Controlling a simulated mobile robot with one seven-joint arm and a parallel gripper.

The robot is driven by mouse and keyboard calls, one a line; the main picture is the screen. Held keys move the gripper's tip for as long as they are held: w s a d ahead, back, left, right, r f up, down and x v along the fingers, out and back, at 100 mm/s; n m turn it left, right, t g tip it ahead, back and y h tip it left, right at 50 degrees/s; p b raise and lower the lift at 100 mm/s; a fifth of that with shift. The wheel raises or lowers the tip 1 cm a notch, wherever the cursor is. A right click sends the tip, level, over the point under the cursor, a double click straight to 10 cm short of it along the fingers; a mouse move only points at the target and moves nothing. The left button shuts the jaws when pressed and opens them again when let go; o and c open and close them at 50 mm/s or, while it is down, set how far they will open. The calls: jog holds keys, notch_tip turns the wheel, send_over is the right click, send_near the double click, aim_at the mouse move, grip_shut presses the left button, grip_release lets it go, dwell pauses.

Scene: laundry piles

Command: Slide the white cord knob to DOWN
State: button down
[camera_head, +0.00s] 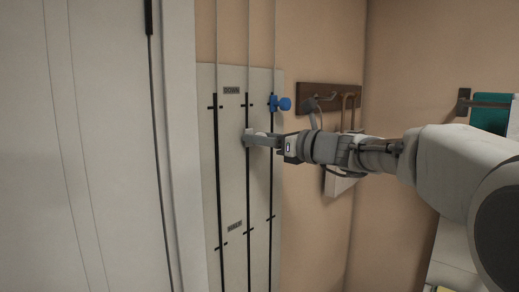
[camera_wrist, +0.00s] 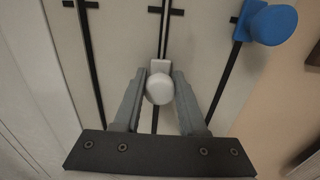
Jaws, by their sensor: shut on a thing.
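The white cord knob (camera_wrist: 160,88) is in the middle slot of a pale wall panel (camera_head: 232,150). My gripper (camera_head: 250,139) reaches in from the right, its fingers shut on the knob, one on each side in the wrist view (camera_wrist: 153,92). The knob is below the upper cross mark of its slot and well above the lower one. In the head view my fingers mostly hide it. A DOWN label (camera_head: 231,90) is near the panel's top. A lower label (camera_head: 234,226) is too small to read surely.
A blue knob (camera_head: 284,104) sits at the upper mark of the right slot, close above my gripper; it also shows in the wrist view (camera_wrist: 272,24). A white door (camera_head: 90,150) is at left. A dark hook rack (camera_head: 325,92) is on the wall at right.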

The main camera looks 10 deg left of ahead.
notch_tip(320, 180, up, 7)
jog(key=p, duration=0.3)
send_over(248, 222)
jog(key=v, duration=0.4)
jog(key=shift+c, duration=2.3)
grip_release()
notch_tip(248, 222, down, 30)
jog(key=b, duration=2)
